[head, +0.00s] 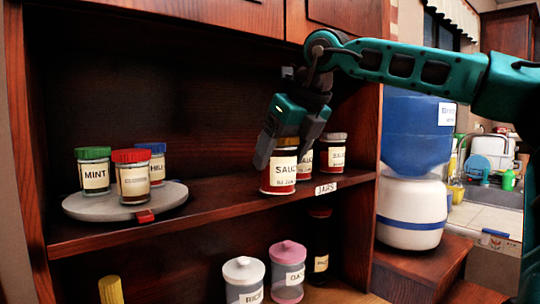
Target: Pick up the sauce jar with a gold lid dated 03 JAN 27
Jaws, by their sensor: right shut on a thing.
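My right gripper (282,158) reaches down from the upper right and is shut on the front sauce jar (279,180). That jar is upright near the shelf's front edge, with red-brown contents and a cream label reading SAUCE. A date line is on the label, too small to read surely. The fingers partly cover its lid, which looks gold-brown. I cannot tell if its base touches the shelf. A second sauce jar (305,166) stands just behind it, partly hidden by the gripper. A third sauce jar (333,156) with a brownish lid stands to the right. My left gripper is not in view.
A round grey turntable (90,208) at left holds the green-lidded MINT jar (94,172), a red-lidded jar (132,178) and a blue-lidded jar (157,165). A JARS tag (326,188) marks the shelf edge. Canisters (287,274) stand below; a water dispenser (413,180) is right.

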